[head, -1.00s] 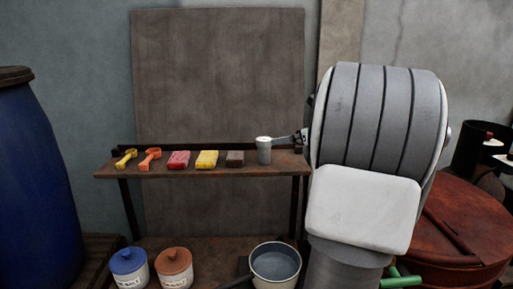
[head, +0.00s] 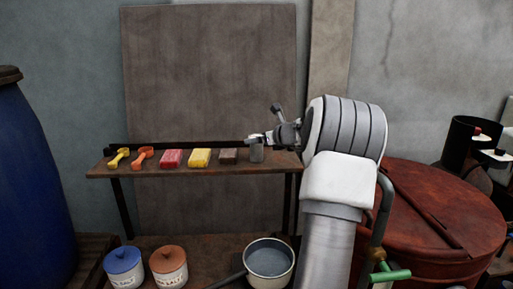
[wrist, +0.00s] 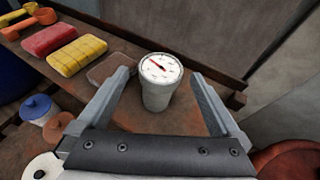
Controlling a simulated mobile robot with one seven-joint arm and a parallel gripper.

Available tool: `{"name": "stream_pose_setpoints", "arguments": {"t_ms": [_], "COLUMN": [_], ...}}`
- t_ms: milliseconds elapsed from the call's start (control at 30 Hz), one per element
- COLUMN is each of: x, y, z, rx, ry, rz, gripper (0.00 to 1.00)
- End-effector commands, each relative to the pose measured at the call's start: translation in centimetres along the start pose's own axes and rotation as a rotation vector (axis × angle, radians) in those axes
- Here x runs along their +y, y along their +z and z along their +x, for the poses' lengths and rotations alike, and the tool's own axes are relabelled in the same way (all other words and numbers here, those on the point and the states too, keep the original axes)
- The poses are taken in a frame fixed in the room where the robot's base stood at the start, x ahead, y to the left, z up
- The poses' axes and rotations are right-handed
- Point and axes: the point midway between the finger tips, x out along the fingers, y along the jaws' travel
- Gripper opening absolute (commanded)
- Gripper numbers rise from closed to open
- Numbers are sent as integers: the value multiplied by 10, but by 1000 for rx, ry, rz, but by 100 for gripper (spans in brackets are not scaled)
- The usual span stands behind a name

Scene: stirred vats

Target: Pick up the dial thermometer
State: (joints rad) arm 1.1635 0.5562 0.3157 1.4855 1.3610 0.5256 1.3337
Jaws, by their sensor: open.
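The dial thermometer (wrist: 161,68) shows its round white face with a red needle in the wrist view, at the top of a grey cup-like holder (wrist: 157,97). The holder stands upright near the right end of the wooden shelf; it also shows in the head view (head: 257,154). Any stem of the thermometer is hidden. My gripper (wrist: 167,82) is open, with one finger on each side of the holder and nothing held between them. I cannot tell whether either finger touches it. In the head view the arm partly covers the thermometer.
On the shelf (wrist: 205,112) lie a brown block (wrist: 110,66), a yellow block (wrist: 77,55), a red block (wrist: 47,40) and two scoops (head: 142,157). Below are two lidded jars (head: 124,265) and a pot (head: 269,259). A red-brown vat (head: 435,215) stands at right.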

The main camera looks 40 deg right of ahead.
Motion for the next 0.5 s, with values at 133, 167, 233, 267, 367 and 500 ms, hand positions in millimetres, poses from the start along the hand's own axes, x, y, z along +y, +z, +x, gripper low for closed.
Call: {"name": "stream_pose_setpoints", "arguments": {"t_ms": [133, 167, 233, 267, 367, 500], "x": [0, 0, 0, 0, 0, 0], "y": [0, 0, 0, 0, 0, 0], "z": [21, 24, 29, 31, 33, 33], "rx": [1, 1, 0, 0, 0, 0], "ry": [3, 2, 2, 2, 1, 1], "rz": [0, 0, 0, 0, 0, -1], "gripper": [100, 100, 100, 100, 100, 100]}}
